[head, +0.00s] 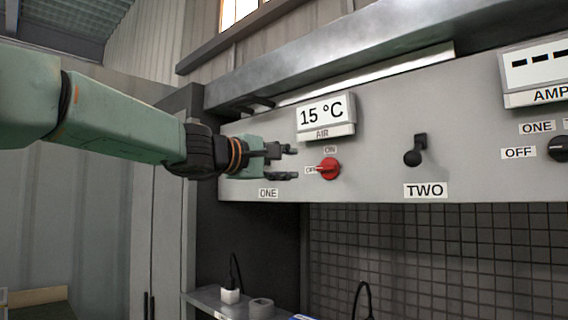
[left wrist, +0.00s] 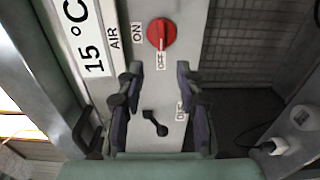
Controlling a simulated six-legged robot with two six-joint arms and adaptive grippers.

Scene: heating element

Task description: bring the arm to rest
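My left arm reaches in from the left in the head view. Its gripper (head: 290,163) is open and empty in front of the grey panel, left of the red knob (head: 328,169). In the left wrist view the fingers (left wrist: 157,78) stand apart. A black lever (left wrist: 154,124) on the panel shows between them, near the label ONE; I cannot tell how far it is from the fingers. The red knob (left wrist: 161,34) lies beyond the fingertips, and its mark appears to point to OFF. In the head view the gripper hides the lever at ONE. My right gripper is not in view.
The panel (head: 375,150) carries a 15 °C AIR display (head: 325,115), a second black lever (head: 414,152) over the label TWO, and a black knob (head: 559,148) at the right. Below are a small shelf (head: 215,303) with objects and a dark grid (head: 440,250).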

